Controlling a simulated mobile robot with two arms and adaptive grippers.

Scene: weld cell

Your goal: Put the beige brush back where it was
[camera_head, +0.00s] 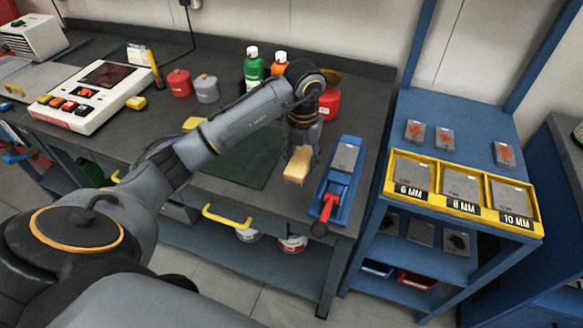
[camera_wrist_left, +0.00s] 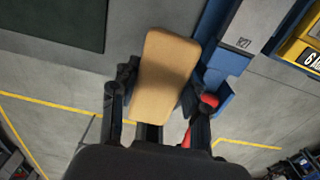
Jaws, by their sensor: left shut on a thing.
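The beige brush (camera_head: 298,164) is a small rounded block, held by my left gripper (camera_head: 301,149) above the grey bench near its front edge. In the left wrist view the brush (camera_wrist_left: 163,75) lies between the two fingers of the left gripper (camera_wrist_left: 155,103), which is shut on it. From these views I cannot tell whether the brush touches the bench top. My right gripper is not in view.
A blue fixture with a red handle (camera_head: 328,205) stands just right of the brush. A dark green mat (camera_head: 243,160) lies to the left. Bottles and red cans (camera_head: 329,103) stand behind. A blue rack with yellow-edged trays (camera_head: 379,190) is further right.

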